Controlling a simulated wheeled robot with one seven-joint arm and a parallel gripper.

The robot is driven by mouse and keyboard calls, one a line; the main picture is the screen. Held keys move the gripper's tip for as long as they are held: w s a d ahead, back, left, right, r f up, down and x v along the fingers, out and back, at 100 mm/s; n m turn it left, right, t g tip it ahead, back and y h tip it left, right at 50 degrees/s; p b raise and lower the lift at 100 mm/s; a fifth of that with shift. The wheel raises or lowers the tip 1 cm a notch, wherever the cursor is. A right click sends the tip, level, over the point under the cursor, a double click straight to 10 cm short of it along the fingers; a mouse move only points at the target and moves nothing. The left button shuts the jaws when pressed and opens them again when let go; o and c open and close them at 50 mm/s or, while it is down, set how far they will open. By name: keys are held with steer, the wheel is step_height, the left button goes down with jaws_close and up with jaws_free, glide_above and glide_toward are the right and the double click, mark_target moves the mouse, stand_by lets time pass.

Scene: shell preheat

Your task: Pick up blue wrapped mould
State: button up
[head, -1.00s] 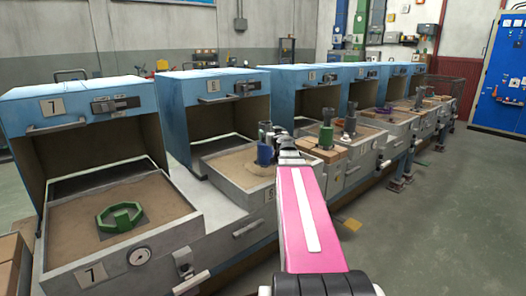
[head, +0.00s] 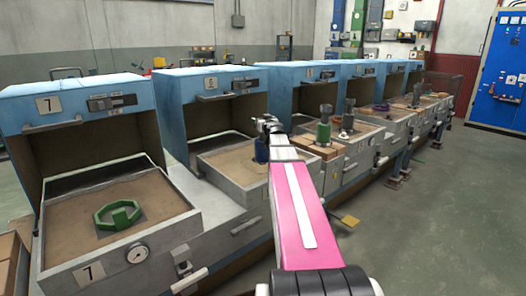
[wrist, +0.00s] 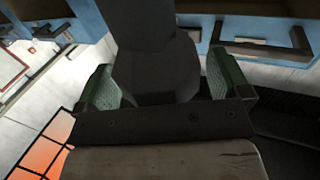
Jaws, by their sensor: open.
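The blue wrapped mould (head: 261,151) stands upright in the sand bed of the second station from the left, marked 6. My gripper (head: 264,123) is over its upper part in the head view and hides its top. I cannot tell whether they touch. In the wrist view my gripper (wrist: 168,85) is open, with a green-padded finger on each side. A dark grey rounded shape (wrist: 155,60) stands between the fingers in that view. I cannot tell whether it is the mould.
A green octagonal piece (head: 119,214) lies on the sand of the left station, marked 7. A green mould (head: 324,130) stands on wooden blocks to the right. Blue hoods (head: 212,84) rise behind the beds. The floor (head: 440,215) at right is mostly clear.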

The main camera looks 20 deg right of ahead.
steer(key=shift+w, duration=0.1)
steer(key=c, duration=1.7)
